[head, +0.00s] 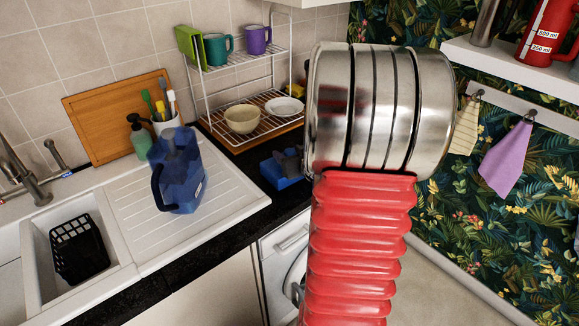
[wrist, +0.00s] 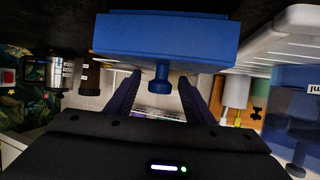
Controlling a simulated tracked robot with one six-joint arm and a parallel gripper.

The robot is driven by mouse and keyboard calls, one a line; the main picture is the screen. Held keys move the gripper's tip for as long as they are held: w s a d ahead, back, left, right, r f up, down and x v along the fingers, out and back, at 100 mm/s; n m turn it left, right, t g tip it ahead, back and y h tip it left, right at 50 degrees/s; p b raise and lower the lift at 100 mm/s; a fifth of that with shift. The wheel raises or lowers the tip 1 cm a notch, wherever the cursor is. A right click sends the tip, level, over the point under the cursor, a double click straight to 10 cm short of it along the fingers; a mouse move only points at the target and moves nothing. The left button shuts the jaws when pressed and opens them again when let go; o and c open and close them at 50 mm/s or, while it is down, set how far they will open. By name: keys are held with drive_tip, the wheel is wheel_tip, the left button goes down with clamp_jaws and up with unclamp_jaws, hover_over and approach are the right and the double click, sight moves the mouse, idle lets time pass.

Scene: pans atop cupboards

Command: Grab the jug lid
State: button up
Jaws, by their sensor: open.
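The blue jug lid (head: 281,174) lies on the dark worktop, right of the draining board. In the wrist view the lid (wrist: 165,38) fills the upper middle, with its round knob (wrist: 159,82) facing me. My gripper (wrist: 159,78) is open, with one dark finger on each side of the knob and visible gaps between. In the head view a grey part of my gripper (head: 291,160) shows at the lid, and my arm hides the rest. The blue jug (head: 178,175) stands on the draining board, and its edge shows in the wrist view (wrist: 292,110).
A wire rack (head: 250,62) with mugs and bowls stands behind the lid. A soap bottle (head: 140,138) and brush pot stand near the jug. The sink (head: 85,238) with a black basket is at left. The front of the draining board (head: 150,235) is clear.

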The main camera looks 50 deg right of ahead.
idle(0.4)
drive_tip(key=c, duration=1.1)
drive_tip(key=shift+c, duration=0.2)
wheel_tip(320, 180, up, 10)
idle(0.8)
